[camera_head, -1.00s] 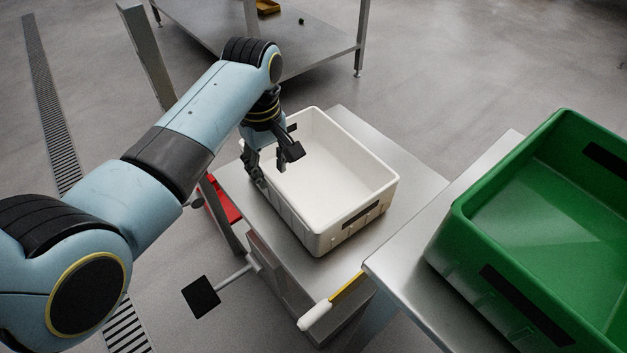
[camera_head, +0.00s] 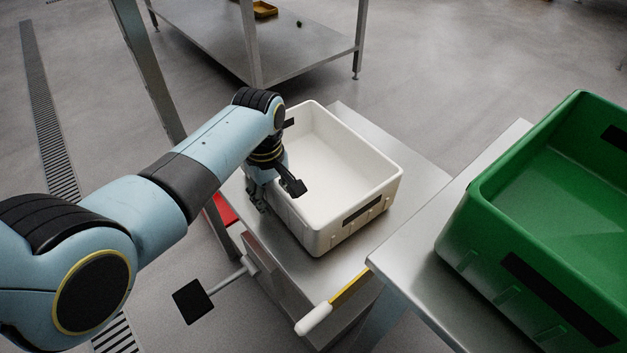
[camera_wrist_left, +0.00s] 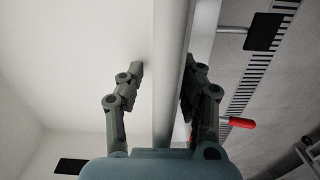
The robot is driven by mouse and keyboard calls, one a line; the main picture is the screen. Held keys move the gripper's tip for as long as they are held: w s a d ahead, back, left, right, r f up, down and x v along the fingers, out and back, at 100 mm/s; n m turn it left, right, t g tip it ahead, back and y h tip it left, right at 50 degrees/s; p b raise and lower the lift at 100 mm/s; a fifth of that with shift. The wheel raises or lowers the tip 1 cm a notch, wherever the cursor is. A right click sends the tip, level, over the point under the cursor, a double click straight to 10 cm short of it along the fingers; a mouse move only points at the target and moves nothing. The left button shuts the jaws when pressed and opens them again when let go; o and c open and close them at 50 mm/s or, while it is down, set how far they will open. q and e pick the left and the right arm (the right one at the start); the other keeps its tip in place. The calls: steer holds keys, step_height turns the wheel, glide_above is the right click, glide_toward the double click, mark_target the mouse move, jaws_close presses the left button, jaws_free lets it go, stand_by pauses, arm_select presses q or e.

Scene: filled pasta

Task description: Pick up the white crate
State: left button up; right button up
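The white crate (camera_head: 350,185) is an empty, open-topped box with dark handle patches, standing on a steel surface in the middle of the head view. My left gripper (camera_head: 277,191) is at its left wall, one finger inside the crate and the other outside. In the left wrist view the crate's wall (camera_wrist_left: 168,75) runs between the two spread fingers of my left gripper (camera_wrist_left: 162,88). A gap shows between the inner finger and the wall; whether the outer finger touches it I cannot tell. My right gripper is not in view.
The steel table (camera_head: 415,185) under the crate has bare room on its right. A large green crate (camera_head: 545,215) stands on another steel table (camera_head: 400,262) at the right. A yellow-and-white handle (camera_head: 330,305) sticks out in front. A red object (camera_head: 222,208) lies left of the table.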

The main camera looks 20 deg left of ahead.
arm_select(q)
steer(key=shift+r, duration=0.1)
jaws_close()
steer(key=shift+r+p, duration=0.3)
steer(key=shift+r, duration=0.25)
steer(key=r, duration=0.1)
steer(key=r+p, duration=0.1)
steer(key=r, duration=0.1)
steer(key=shift+w+a+r+p, duration=0.15)
steer(key=shift+w+r+p, duration=0.1)
steer(key=shift+r+p, duration=0.15)
steer(key=w+a+r, duration=0.6)
steer(key=w+a, duration=0.1)
steer(key=w, duration=0.1)
steer(key=shift+a, duration=0.35)
steer(key=shift+w+r, duration=0.1)
steer(key=shift+r, duration=0.05)
